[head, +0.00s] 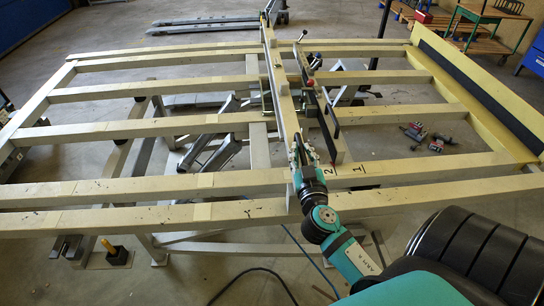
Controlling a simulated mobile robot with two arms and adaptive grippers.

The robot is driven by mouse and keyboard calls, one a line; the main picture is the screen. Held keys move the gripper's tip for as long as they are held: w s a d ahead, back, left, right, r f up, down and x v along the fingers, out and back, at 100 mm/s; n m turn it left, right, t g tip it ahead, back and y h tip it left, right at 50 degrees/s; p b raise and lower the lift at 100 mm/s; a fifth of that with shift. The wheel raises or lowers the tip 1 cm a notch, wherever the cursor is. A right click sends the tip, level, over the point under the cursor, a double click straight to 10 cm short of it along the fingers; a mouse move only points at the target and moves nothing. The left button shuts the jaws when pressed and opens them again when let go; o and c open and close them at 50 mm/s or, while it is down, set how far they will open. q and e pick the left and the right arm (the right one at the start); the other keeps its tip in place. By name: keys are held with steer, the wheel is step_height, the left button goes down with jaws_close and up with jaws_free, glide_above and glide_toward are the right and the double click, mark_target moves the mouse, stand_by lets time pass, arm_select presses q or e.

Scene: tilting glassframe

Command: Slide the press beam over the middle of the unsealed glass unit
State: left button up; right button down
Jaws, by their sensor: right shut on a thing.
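The press beam (281,95) is a long pale bar crossing the slatted tilting frame (140,215) from front to back, near its middle. My right gripper (296,150) is at the near part of the beam, shut on it. Its fingers hide part of the beam there. I cannot make out the glass unit; the gaps between the slats show the floor and the frame's supports. My left gripper is not in view.
A second, shorter bar (322,110) with ball-ended levers stands just right of the beam. Marks "2" and "1" show on a near slat. A yellow ledge with a dark strip (480,90) bounds the frame's right side. Slats left of the beam look clear.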

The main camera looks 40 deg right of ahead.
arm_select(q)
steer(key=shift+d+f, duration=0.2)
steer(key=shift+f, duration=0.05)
arm_select(e)
steer(key=s+d, duration=0.2)
steer(key=d, duration=0.1)
steer(key=shift+f, duration=0.15)
steer(key=shift+w+a, duration=0.1)
steer(key=c, duration=1.3)
jaws_free()
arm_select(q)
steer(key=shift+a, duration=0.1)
arm_select(e)
steer(key=v, duration=0.7)
steer(key=shift+a, duration=0.45)
